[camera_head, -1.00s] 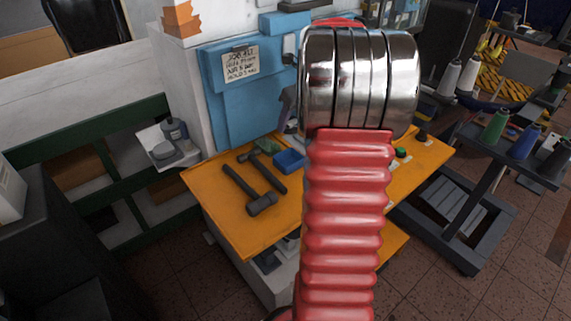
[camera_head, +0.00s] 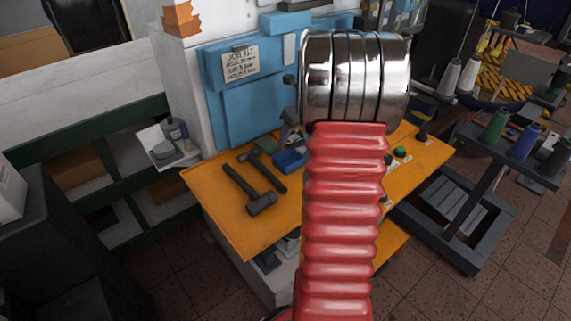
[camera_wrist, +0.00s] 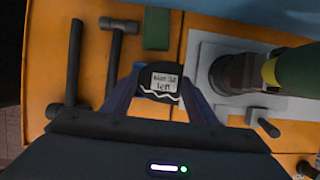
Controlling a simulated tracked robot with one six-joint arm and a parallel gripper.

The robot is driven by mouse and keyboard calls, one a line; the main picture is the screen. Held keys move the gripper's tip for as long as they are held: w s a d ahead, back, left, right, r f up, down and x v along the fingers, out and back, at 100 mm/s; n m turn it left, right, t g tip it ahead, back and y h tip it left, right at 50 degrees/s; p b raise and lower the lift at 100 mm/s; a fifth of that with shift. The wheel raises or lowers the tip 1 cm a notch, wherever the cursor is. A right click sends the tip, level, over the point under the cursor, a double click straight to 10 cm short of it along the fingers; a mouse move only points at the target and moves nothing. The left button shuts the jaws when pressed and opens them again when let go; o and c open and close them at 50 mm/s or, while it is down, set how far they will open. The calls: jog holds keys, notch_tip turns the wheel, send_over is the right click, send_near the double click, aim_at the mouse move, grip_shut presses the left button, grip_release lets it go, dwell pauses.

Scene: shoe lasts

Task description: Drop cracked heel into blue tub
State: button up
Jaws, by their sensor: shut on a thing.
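A small blue tub (camera_head: 289,160) sits on the orange bench, right of two hammers in the head view. My gripper (camera_wrist: 160,92) is shut on a dark heel (camera_wrist: 148,96) with a white label and a jagged white line, held between the fingertips in the wrist view. In the head view, part of my gripper (camera_head: 291,138) shows just above the tub's back edge, and my arm hides the rest.
Two hammers (camera_head: 262,203) and a green block (camera_head: 265,146) lie close to the tub on the orange bench (camera_head: 230,230). A blue panel with a note (camera_head: 239,64) stands behind. In the wrist view, a large green and brown object (camera_wrist: 290,72) stands at right.

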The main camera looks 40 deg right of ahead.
jog(key=o, duration=1.1)
jog(key=shift+o, duration=0.2)
jog(key=v, duration=1.3)
jog(key=shift+s+r, duration=0.15)
jog(key=shift+r, duration=0.15)
